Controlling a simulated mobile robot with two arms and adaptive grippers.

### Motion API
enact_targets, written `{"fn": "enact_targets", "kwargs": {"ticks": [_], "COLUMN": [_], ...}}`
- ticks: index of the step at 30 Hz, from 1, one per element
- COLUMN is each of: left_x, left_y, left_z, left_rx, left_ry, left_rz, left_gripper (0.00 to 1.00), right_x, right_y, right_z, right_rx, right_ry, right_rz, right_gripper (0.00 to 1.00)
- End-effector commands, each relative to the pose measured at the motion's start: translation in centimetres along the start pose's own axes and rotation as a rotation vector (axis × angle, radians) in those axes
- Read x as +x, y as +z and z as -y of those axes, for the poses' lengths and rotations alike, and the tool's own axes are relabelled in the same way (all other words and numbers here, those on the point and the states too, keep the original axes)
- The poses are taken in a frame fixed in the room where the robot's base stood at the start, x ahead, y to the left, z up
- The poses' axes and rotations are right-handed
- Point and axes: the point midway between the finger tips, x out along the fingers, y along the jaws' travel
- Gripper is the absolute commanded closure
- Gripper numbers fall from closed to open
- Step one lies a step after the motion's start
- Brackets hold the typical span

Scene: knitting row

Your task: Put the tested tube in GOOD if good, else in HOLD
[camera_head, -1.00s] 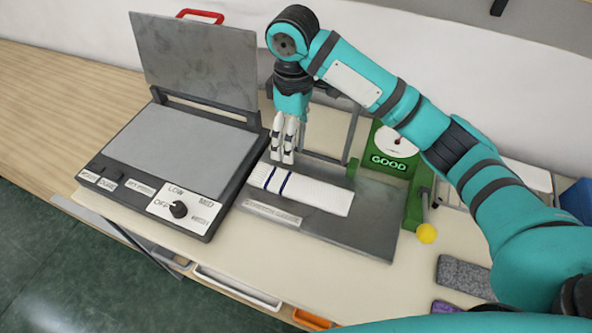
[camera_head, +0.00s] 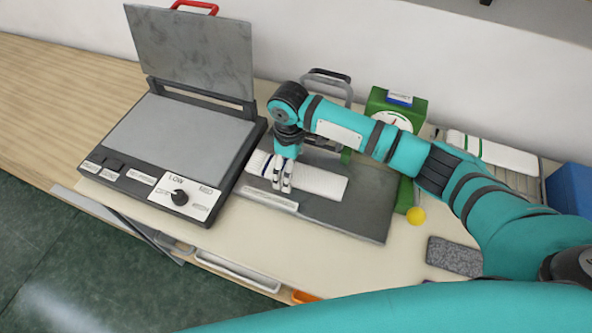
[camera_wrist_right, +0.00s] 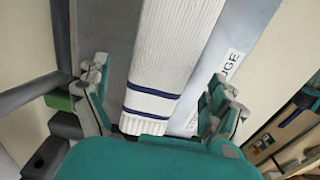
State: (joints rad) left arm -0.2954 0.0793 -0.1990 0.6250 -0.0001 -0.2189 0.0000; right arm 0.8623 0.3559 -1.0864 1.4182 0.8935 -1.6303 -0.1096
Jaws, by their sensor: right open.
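The tested tube (camera_head: 322,184) is white knit with blue stripes near its left end. It lies flat on the grey gauge plate (camera_head: 368,210). My right gripper (camera_head: 281,186) is down at the tube's striped end. In the right wrist view the open fingers (camera_wrist_right: 160,80) stand on either side of the tube (camera_wrist_right: 170,50), with no clear grip on it. The green gauge (camera_head: 399,103) stands behind the plate. My arm covers its sign and part of its dial. My left gripper is not in view.
A grey press (camera_head: 180,140) with its lid raised stands left of the plate. A white tube with green stripes (camera_head: 500,152) lies on a rack at the back right, near a blue bin (camera_head: 570,190).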

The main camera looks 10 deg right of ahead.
Motion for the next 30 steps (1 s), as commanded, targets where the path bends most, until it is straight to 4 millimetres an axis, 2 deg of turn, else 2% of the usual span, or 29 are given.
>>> {"fn": "enact_targets", "kwargs": {"ticks": [3,10,21,30], "left_x": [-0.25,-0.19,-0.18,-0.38], "left_y": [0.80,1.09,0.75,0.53], "left_z": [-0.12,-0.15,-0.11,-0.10], "left_rx": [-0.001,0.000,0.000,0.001], "left_ry": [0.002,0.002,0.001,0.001], "left_rz": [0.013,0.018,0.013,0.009], "left_gripper": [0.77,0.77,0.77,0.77], "right_x": [0.99,1.23,1.18,0.99], "right_y": [0.02,-0.01,-0.01,-0.02], "right_z": [-0.03,-0.04,-0.02,-0.03], "right_rx": [0.001,0.000,0.000,0.000], "right_ry": [0.001,0.002,0.002,0.002], "right_rz": [0.000,-0.001,-0.001,-0.001], "right_gripper": [0.06,0.06,0.53,0.55]}}
